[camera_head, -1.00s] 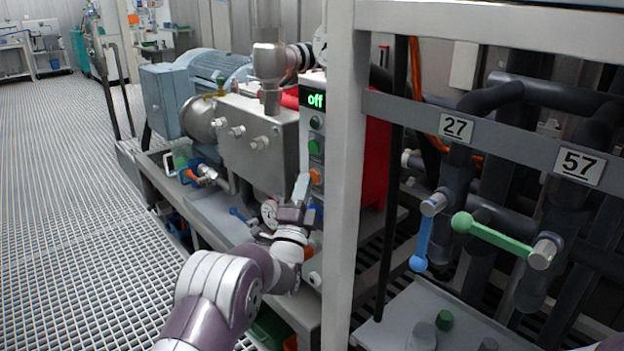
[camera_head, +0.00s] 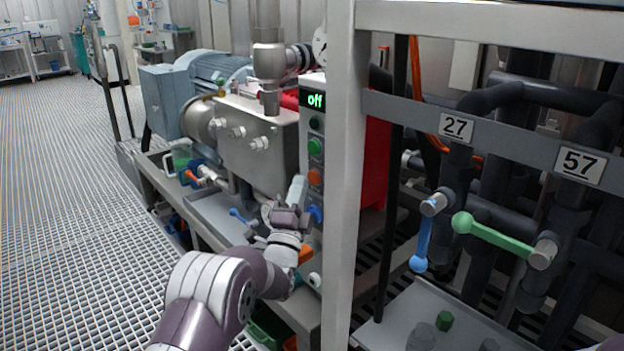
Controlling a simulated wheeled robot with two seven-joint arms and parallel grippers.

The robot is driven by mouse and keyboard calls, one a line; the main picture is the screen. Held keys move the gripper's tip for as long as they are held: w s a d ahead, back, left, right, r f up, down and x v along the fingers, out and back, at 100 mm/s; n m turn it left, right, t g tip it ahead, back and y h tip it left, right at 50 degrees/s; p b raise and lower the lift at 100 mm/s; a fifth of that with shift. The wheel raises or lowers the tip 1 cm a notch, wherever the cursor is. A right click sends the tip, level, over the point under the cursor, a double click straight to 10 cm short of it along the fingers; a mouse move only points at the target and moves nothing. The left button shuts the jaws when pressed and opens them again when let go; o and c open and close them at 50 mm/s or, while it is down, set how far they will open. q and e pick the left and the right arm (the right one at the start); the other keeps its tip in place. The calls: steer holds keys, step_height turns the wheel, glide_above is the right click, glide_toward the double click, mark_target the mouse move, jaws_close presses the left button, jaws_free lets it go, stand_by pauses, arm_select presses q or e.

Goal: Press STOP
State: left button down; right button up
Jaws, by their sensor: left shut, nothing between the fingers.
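No STOP label is legible. My left gripper (camera_head: 298,188) is shut and empty, its fingers pointing up just left of the orange button. A small gap shows between them in the picture; depth is hard to judge. My right gripper is not in view.
The white post (camera_head: 342,200) stands close to the panel's right side. A pump block (camera_head: 258,135) and motor (camera_head: 215,68) lie to the left. Valves with a blue handle (camera_head: 421,244) and a green handle (camera_head: 492,235) are at right. The grated floor (camera_head: 80,200) is open.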

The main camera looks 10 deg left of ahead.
arm_select(q)
steer(key=shift+s+a, duration=0.1)
steer(key=shift+s+a, duration=0.75)
steer(key=shift+s, duration=0.2)
steer(key=shift+s+a, duration=0.75)
steer(key=shift+s, duration=0.2)
